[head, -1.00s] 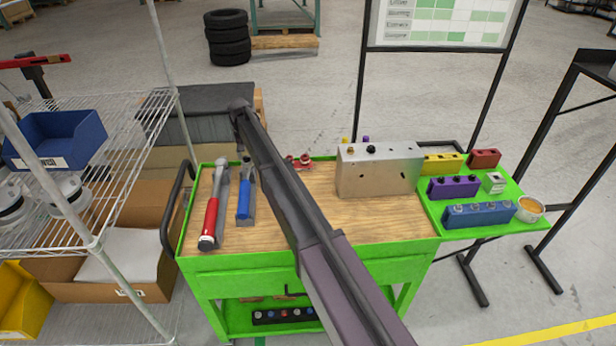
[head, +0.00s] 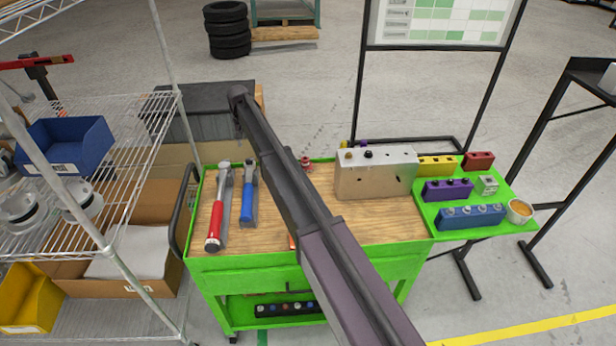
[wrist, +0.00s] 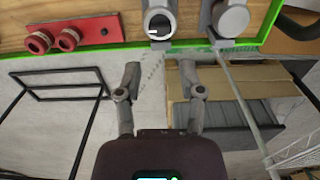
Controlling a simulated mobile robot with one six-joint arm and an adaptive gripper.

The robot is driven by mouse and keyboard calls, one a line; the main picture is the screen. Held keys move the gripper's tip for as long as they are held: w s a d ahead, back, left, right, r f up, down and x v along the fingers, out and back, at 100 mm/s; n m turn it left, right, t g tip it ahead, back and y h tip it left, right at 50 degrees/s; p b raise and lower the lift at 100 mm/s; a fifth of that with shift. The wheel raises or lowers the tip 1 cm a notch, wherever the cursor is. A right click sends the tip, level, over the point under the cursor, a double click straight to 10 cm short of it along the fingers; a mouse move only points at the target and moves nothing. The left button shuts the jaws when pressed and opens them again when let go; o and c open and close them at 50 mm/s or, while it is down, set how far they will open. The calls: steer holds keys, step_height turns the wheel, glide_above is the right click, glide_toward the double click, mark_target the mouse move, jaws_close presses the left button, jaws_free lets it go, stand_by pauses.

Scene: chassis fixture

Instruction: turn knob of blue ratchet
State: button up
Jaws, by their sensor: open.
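The blue ratchet (head: 248,205) lies on the wooden top of the green cart, with its blue handle toward me and its grey head at the far edge. In the wrist view its round head (wrist: 158,20) shows at the top centre, with a white mark on it. The red-handled ratchet (head: 215,221) lies to its left; its head (wrist: 231,17) shows to the right in the wrist view. My gripper (wrist: 160,73) is open and empty, its fingers apart, below the blue ratchet's head in the wrist picture and not touching it. In the head view the gripper cannot be made out.
A red block with round knobs (wrist: 72,36) lies beside the blue ratchet. A metal box (head: 376,174) stands on the cart's right. Coloured blocks sit on the green side shelf (head: 440,229). A wire rack (head: 111,113) stands close at left. Cardboard boxes (wrist: 220,92) lie beyond the cart.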

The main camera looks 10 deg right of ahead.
steer(key=shift+r+p, duration=3.1)
steer(key=shift+r, duration=0.3)
steer(key=s+d+f+b, duration=0.3)
steer(key=s+d, duration=0.7)
steer(key=s, duration=0.2)
steer(key=s+d+f+b, duration=0.3)
steer(key=s+d, duration=0.7)
steer(key=s, duration=0.3)
steer(key=shift+w, duration=0.1)
steer(key=s+d, duration=0.3)
steer(key=s, duration=0.5)
steer(key=s+d, duration=0.4)
steer(key=s, duration=0.5)
steer(key=shift+s+d, duration=0.15)
steer(key=shift+d, duration=0.05)
